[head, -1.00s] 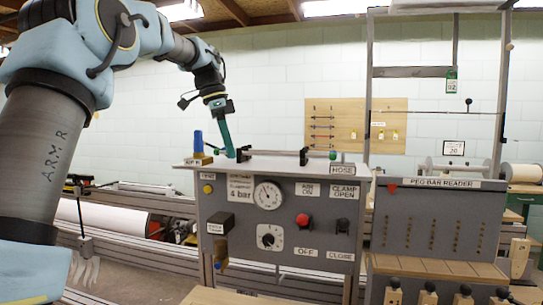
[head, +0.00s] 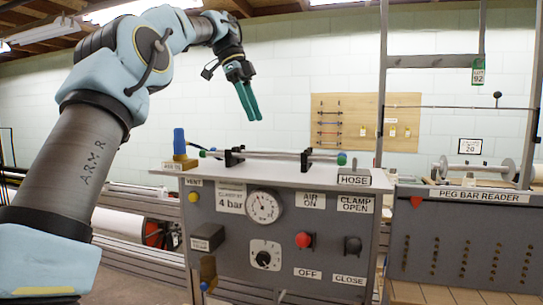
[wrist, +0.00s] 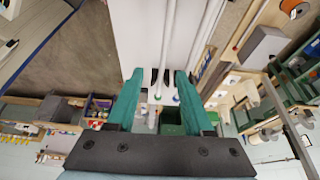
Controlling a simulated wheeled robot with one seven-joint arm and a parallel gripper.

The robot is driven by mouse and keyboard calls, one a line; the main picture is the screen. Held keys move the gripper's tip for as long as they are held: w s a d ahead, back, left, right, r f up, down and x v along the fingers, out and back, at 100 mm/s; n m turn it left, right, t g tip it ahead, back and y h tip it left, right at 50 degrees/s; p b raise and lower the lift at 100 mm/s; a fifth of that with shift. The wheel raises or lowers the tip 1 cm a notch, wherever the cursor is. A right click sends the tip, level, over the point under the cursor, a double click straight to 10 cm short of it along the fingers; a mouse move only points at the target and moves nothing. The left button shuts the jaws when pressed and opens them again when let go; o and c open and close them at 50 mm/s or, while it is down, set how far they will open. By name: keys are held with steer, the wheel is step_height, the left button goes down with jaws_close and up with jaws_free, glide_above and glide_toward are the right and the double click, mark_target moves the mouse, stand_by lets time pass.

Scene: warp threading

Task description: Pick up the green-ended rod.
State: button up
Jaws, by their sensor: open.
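A thin pale rod with green ends (head: 270,156) lies level across two black brackets on top of the grey control cabinet. Its green ends stick out at the left and right. My gripper (head: 250,118) points down in the air above the rod, apart from it. Its two teal fingers are open and empty. In the wrist view the fingers (wrist: 160,74) stand apart, with pale rod shapes (wrist: 169,45) and small blue and green tips (wrist: 176,98) seen between and beyond them. I cannot tell there which shape is the rod.
A blue-topped fitting (head: 179,142) stands at the left of the cabinet top. The cabinet front (head: 225,235) carries a gauge, knobs and labels. A peg bar reader (head: 465,235) stands at the right under a metal frame. The air around my gripper is clear.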

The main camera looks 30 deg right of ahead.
steer(key=b, duration=0.1)
glide_above(267, 157)
steer(key=w, duration=0.2)
steer(key=f, duration=0.4)
steer(key=shift+s+a+f, duration=0.2)
steer(key=shift+a+f, duration=0.2)
steer(key=shift+p+x, duration=0.5)
steer(key=shift+x, duration=2.25)
jaws_close()
